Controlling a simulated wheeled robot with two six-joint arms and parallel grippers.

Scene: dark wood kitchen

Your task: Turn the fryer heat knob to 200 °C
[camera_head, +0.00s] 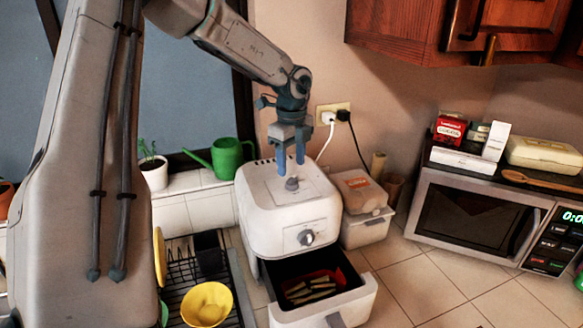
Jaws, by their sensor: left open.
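The white fryer (262,222) stands on the tiled counter. A grey knob (292,184) sits on its top, and a round knob (306,238) is on its front face. Any temperature marks are too small to read. The fryer's drawer (362,301) is pulled out and holds several pale strips of food (310,291). My left gripper (290,166) points down, open, with its blue fingertips just above or around the top knob; I cannot tell whether they touch it. My right gripper is not in view.
A storage box (367,232) stands close to the fryer's right, and a microwave (462,215) is farther right. A yellow bowl (207,304) and dish rack (181,268) are at left. A green watering can (227,157) is behind. Bare tiles (440,287) lie right of the drawer.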

